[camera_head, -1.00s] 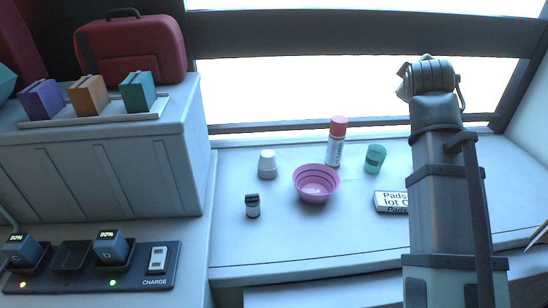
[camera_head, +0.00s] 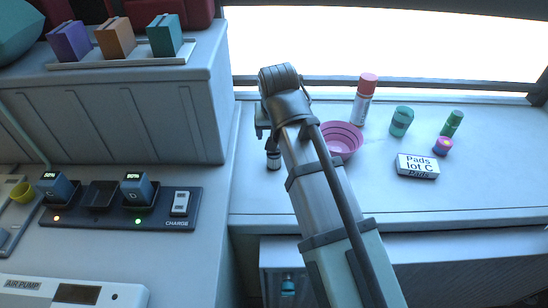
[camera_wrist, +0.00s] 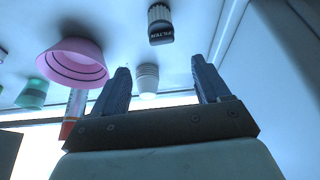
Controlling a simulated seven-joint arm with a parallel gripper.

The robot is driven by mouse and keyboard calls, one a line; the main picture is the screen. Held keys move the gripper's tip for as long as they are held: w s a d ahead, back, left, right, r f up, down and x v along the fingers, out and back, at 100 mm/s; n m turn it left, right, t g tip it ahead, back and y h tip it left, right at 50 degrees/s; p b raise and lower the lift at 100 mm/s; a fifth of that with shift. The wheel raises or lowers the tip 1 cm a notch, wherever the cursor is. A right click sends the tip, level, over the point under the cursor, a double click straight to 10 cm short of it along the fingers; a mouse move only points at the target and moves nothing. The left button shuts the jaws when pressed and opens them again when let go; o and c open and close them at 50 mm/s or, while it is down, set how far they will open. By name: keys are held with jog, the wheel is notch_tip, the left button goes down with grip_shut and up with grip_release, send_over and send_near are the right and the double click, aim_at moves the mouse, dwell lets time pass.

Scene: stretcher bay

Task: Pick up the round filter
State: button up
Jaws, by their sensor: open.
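The round filter is a small light cylinder with a dark end marked "FILTER" (camera_wrist: 161,28). In the head view the filter (camera_head: 274,161) stands on the worktop, just below my wrist and left of the pink bowl. In the wrist view it lies beyond the tips of my gripper (camera_wrist: 160,66), which is open with nothing between its fingers. The gripper (camera_head: 262,128) shows only partly in the head view, at the left side of my arm's end, above and close to the filter.
A white ribbed cup (camera_wrist: 147,80) shows between the fingers, farther off; my arm hides it in the head view. A pink bowl (camera_head: 343,138), red-capped can (camera_head: 363,104), teal jar (camera_head: 401,121) and pads box (camera_head: 417,166) stand right. A cabinet (camera_head: 150,115) rises left.

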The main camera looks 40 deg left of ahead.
aim_at(274, 155)
jog(key=x, duration=0.6)
jog(key=s+x, duration=0.1)
jog(key=x, duration=0.1)
jog(key=shift+w+a+f, duration=0.15)
jog(key=shift+f, duration=0.35)
jog(key=shift+d+x, duration=0.15)
jog(key=shift+x, duration=1.15)
jog(key=shift+d+x, duration=0.1)
jog(key=shift+x, duration=1.2)
jog(key=shift+f, duration=0.1)
jog(key=shift+c, duration=0.3)
jog(key=c, duration=1)
